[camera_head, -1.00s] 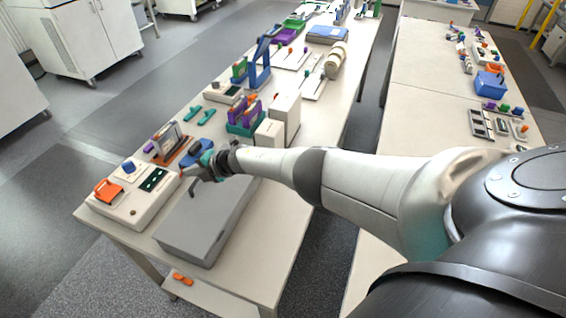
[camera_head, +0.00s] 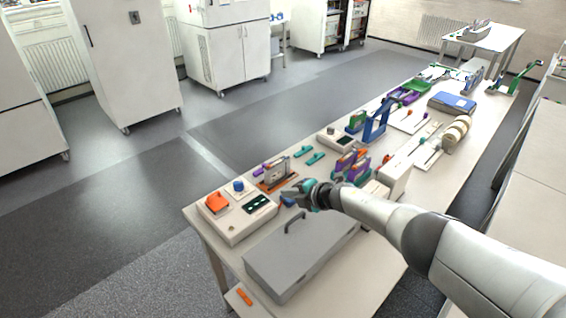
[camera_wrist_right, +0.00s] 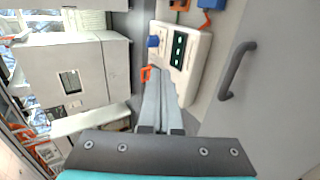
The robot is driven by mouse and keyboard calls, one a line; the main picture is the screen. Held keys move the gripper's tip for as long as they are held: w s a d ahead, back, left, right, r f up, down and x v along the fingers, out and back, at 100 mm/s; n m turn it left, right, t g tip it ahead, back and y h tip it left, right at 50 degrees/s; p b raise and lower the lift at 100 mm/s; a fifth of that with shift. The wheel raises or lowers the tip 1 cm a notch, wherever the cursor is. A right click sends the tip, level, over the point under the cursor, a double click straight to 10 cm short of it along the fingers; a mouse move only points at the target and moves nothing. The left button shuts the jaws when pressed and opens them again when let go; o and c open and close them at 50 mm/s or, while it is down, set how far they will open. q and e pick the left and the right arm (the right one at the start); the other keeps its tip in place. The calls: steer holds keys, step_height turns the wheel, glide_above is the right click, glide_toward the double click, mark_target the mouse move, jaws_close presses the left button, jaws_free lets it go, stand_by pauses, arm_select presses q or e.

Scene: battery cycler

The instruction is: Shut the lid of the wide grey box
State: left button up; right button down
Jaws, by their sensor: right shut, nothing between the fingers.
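The wide grey box (camera_head: 300,252) stands at the near end of the long table. Its lid lies flat on top, and I see no gap along the visible edges. The lid's dark handle (camera_head: 293,222) stands up near its left edge; it also shows at the right of the right wrist view (camera_wrist_right: 235,70). My right gripper (camera_head: 287,198) is just beyond the handle, apart from it. In the right wrist view its fingers (camera_wrist_right: 160,92) are together and empty. The far part of the box is hidden by my right arm. My left gripper is not in view.
A white device (camera_head: 237,218) with an orange part and a blue knob stands left of the box. An orange-brown rack (camera_head: 277,178) and a white block (camera_head: 396,178) stand beyond it. More items line the table behind. The floor on the left is clear.

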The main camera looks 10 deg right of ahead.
arm_select(q)
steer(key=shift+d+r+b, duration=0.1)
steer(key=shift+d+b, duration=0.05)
steer(key=shift+b, duration=0.15)
arm_select(e)
step_height(320, 180, up, 7)
steer(key=w, duration=0.1)
steer(key=shift+a+r, duration=0.15)
steer(key=shift+a, duration=0.05)
